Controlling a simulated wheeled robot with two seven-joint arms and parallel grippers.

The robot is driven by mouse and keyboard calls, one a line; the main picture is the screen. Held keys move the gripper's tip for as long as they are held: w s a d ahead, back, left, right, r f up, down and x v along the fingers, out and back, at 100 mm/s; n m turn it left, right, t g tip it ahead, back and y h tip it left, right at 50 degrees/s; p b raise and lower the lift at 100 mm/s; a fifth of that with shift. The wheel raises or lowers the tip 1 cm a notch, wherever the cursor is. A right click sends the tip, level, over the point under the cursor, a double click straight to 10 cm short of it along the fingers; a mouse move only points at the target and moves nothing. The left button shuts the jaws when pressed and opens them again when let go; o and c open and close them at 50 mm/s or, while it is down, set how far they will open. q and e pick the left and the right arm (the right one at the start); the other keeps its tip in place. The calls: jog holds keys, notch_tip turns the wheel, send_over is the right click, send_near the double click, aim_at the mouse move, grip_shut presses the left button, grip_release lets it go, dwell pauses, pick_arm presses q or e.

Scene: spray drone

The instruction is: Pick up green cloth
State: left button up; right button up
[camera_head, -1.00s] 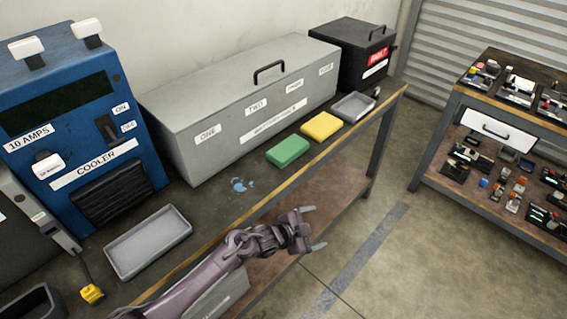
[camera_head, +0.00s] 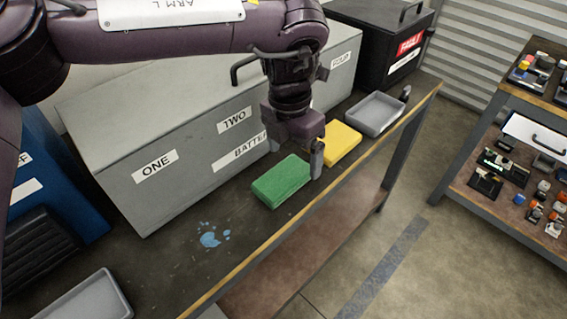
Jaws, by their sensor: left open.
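The green cloth (camera_head: 281,181) is a folded, block-like pad lying flat on the workbench, in front of the grey battery box. My left arm comes in from the upper left, and my left gripper (camera_head: 300,150) points down just behind and to the right of the green cloth. The gripper is open and holds nothing that I can see. I cannot tell whether the finger touches the cloth. My right gripper is not in view.
A yellow cloth (camera_head: 343,143) lies just right of the gripper. A grey tray (camera_head: 375,115) stands beyond it. The grey battery box (camera_head: 120,130) is close behind. Blue spill spots (camera_head: 209,239) mark the bench left of the green cloth. Another grey tray (camera_head: 88,302) is at lower left.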

aim_at(284, 176)
pick_arm(q)
jog(key=shift+w+a+r+y, duration=0.15)
jog(key=shift+w+a, duration=0.1)
jog(key=shift+a, duration=0.2)
jog(key=shift+w+a+r+y, duration=0.1)
jog(key=shift+w+a+y, duration=0.1)
jog(key=shift+a, duration=0.2)
jog(key=shift+w+a, duration=0.1)
jog(key=shift+a, duration=0.15)
jog(key=f, duration=0.7)
jog(key=shift+s+d+f, duration=0.1)
jog(key=shift+s+d, duration=0.05)
jog(key=shift+s, duration=0.1)
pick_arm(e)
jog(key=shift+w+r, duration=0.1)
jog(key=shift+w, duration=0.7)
pick_arm(q)
jog(key=c, duration=1.1)
jog(key=shift+o, duration=0.2)
